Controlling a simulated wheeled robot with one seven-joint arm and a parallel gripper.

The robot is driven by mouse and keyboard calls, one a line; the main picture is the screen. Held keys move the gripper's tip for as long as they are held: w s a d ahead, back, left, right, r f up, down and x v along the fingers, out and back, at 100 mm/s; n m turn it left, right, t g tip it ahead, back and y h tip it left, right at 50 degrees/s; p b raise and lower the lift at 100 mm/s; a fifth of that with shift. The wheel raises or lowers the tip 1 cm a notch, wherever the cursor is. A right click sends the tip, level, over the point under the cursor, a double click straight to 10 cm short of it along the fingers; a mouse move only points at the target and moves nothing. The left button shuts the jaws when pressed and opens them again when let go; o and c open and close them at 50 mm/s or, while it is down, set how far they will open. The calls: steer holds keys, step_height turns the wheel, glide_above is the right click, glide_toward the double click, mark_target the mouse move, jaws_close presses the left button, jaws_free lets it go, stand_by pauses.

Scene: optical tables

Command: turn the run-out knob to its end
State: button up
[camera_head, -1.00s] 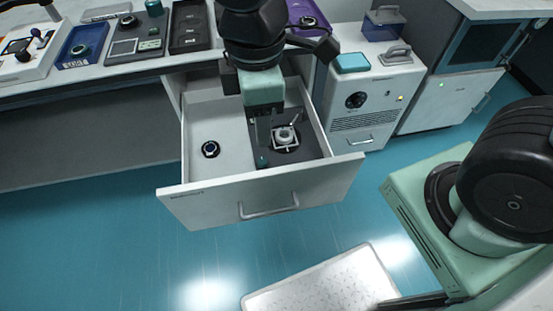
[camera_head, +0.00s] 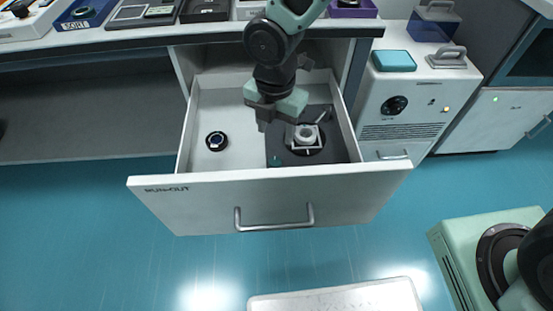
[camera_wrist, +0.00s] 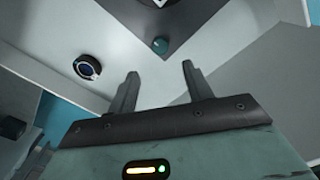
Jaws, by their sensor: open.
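The open white drawer (camera_head: 160,210) is labelled RUN-OUT on its front. In it a dark grey plate (camera_head: 347,155) carries a white fixture (camera_head: 305,134) with a small lever. A small teal knob (camera_head: 275,161) sits near the plate's front left corner. It shows in the wrist view (camera_wrist: 160,45) just beyond the fingertips, between their lines. My gripper (camera_head: 274,126) is over the drawer beside the fixture. In the wrist view its fingers (camera_wrist: 160,70) are apart with nothing between them, and the knob is clear of them.
A dark round ring mount (camera_head: 217,141) lies on the drawer's left floor; it also shows in the wrist view (camera_wrist: 88,67). A grey instrument box (camera_head: 405,105) with a black dial stands right of the drawer. The bench edge (camera_head: 120,45) runs above and behind. Blue floor in front is mostly clear.

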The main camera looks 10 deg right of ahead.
mark_target(275, 161)
step_height(275, 161, down, 11)
steer(key=b, duration=0.2)
steer(key=shift+b, duration=0.3)
steer(key=shift+r, duration=0.1)
steer(key=c, duration=1)
